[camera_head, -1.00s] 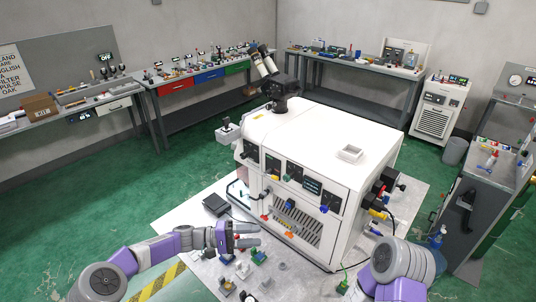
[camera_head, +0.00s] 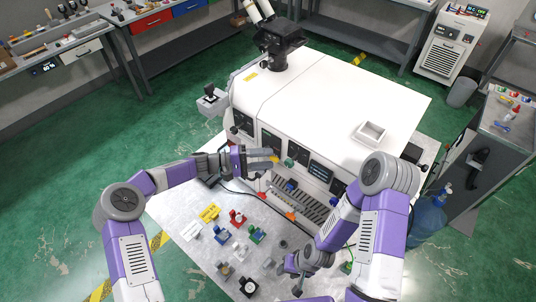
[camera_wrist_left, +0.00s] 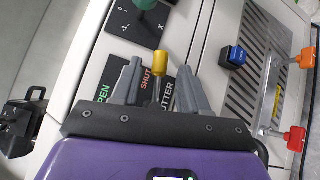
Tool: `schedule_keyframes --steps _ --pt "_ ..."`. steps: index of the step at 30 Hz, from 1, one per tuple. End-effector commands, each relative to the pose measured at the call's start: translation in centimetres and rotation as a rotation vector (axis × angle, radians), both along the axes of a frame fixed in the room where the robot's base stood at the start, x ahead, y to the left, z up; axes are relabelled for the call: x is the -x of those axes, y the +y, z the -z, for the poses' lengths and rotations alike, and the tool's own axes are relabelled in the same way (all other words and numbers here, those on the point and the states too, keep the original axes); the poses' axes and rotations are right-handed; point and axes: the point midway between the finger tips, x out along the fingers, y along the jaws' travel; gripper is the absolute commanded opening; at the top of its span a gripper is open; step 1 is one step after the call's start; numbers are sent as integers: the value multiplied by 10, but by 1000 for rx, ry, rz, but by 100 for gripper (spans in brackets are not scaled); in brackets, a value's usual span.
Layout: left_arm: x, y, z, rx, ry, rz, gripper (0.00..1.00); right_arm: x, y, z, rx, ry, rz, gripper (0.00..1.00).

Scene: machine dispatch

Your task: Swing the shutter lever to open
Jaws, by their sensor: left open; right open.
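The shutter lever shows in the left wrist view as a metal rod with a yellow knob (camera_wrist_left: 159,63). It stands on a dark plate with a green OPEN label (camera_wrist_left: 103,98) at the left and a red SHUT label near the rod. The knob also shows in the head view (camera_head: 274,159) on the white machine's front. My left gripper (camera_wrist_left: 160,84) is open, with one finger on each side of the lever; I cannot tell whether either touches it. In the head view it reaches the panel (camera_head: 272,158). My right gripper (camera_head: 290,279) is open and empty, low over the table.
The white machine (camera_head: 310,100) fills the middle. A green knob (camera_wrist_left: 146,4), a blue switch (camera_wrist_left: 233,56) and red and orange handles (camera_wrist_left: 295,138) are near the lever. Several small coloured fixtures (camera_head: 238,218) lie on the grey tabletop (camera_head: 190,255) below.

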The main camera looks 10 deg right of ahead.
Motion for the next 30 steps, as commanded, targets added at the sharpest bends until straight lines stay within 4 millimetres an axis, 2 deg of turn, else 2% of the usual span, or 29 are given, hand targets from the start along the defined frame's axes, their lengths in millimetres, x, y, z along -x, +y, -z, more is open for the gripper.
schedule_keyframes --steps 4,12,14,21,30 --pt "0 -11 -1 1 0 0 44 0 0 -4 0 0 0 42" --pt "0 -13 0 0 0 -1 44 0 0 -4 0 0 0 42" --pt "0 -13 0 0 0 -1 38 0 0 -4 0 0 0 42" --pt "0 -13 0 0 -1 -1 1 0 0 -4 0 0 0 42" --pt "0 -13 0 11 10 0 0 0 0 0 0 0 0 42"
